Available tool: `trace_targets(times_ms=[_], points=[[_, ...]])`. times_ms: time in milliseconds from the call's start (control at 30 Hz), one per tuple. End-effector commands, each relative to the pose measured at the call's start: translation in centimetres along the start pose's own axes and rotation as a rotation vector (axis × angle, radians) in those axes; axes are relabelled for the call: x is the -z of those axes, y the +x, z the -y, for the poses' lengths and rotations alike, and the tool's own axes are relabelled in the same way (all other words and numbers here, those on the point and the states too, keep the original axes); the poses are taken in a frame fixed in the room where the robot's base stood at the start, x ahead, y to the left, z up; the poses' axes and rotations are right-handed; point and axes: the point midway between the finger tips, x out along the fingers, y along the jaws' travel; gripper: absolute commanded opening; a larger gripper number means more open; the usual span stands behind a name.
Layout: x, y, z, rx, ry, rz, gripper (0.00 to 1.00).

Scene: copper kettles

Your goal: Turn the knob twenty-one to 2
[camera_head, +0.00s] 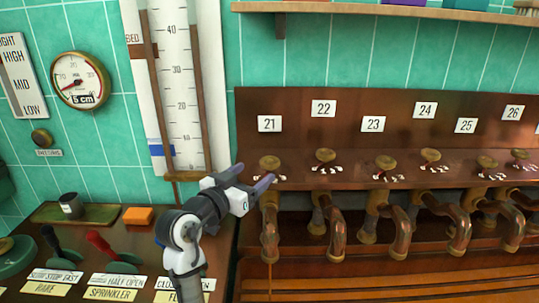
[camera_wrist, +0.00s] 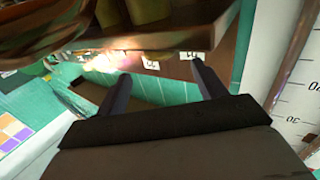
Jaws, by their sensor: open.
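Knob twenty-one (camera_head: 269,162) is a round brass knob on the dark red wooden panel, below the white label 21 (camera_head: 269,124). Small white marks lie beside its base, too small to read, so its setting cannot be told. My gripper (camera_head: 256,175) is just in front and to the left of this knob, its two fingers pointing toward the panel. The fingers are apart and empty in the wrist view (camera_wrist: 161,77). Whether a finger touches the knob cannot be told. A large brown and brass shape, close and blurred, fills the top left of the wrist view.
Knob 22 (camera_head: 324,155) and knob 23 (camera_head: 385,162) stand to the right, with copper pipes (camera_head: 337,232) below. The tall gauge (camera_head: 181,90) is on the wall behind my arm. Levers (camera_head: 100,243) and an orange block (camera_head: 139,215) are at lower left.

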Motion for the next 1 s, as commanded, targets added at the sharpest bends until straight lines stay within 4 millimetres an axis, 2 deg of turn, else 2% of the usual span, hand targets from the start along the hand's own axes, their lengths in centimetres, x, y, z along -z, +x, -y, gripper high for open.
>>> trace_targets(times_ms=[33, 200, 400, 567, 833, 1000], points=[[0.4, 1.2, -0.1, -0.004, -0.003, 0.002, 0.7], [0.4, 4.7, 0.0, -0.002, -0.002, 0.002, 0.7], [0.2, 7.3, 0.0, 0.0, -0.001, 0.001, 0.7], [0.1, 8.2, 0.0, 0.0, 0.0, 0.0, 0.7], [0.0, 8.3, 0.0, 0.001, 0.001, 0.0, 0.7], [0.0, 8.3, 0.0, 0.001, 0.001, 0.0, 0.48]])
